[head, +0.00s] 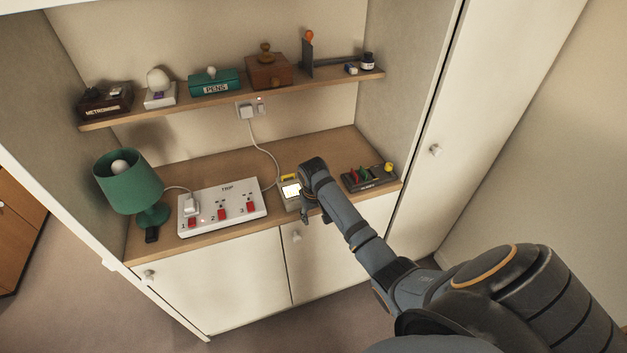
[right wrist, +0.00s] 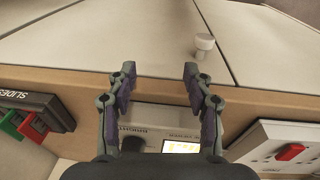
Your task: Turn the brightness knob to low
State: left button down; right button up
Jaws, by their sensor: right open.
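A small pale device stands near the front edge of the desk top in the head view (head: 290,201), with a lit screen (head: 291,189). In the right wrist view the device (right wrist: 155,131) shows a dark round knob (right wrist: 133,145) beside the lit screen (right wrist: 181,147). My right gripper (head: 308,215) is at the device's right front in the head view. In the right wrist view the right gripper (right wrist: 158,74) is open, its two fingers apart with nothing between the tips. The knob's pointer cannot be made out. My left gripper is not in view.
A white power strip (head: 240,196) with red switches lies left of the device. A dark slider box (head: 368,179) lies right. A green lamp (head: 130,182) stands at far left. Cupboard doors with a white knob (right wrist: 204,43) are below the desk edge.

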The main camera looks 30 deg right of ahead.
jog(key=shift+m+g, duration=0.3)
jog(key=shift+m, duration=0.3)
jog(key=w+d+r, duration=0.1)
jog(key=r, duration=0.2)
jog(key=w+r, duration=0.2)
jog(key=r, duration=0.1)
jog(key=w+d+r, duration=0.1)
jog(key=w+r, duration=0.1)
jog(key=r, duration=0.1)
jog(key=shift+d, duration=0.3)
jog(key=w+d+r+m+y, duration=0.1)
jog(key=w+d+r, duration=0.15)
jog(key=r, duration=0.45)
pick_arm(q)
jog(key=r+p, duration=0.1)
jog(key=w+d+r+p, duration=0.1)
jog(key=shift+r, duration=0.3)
pick_arm(e)
jog(key=shift+g, duration=0.3)
jog(key=f, duration=1)
jog(key=shift+w+a+f, duration=0.15)
jog(key=shift+w+a, duration=0.05)
grip_shut()
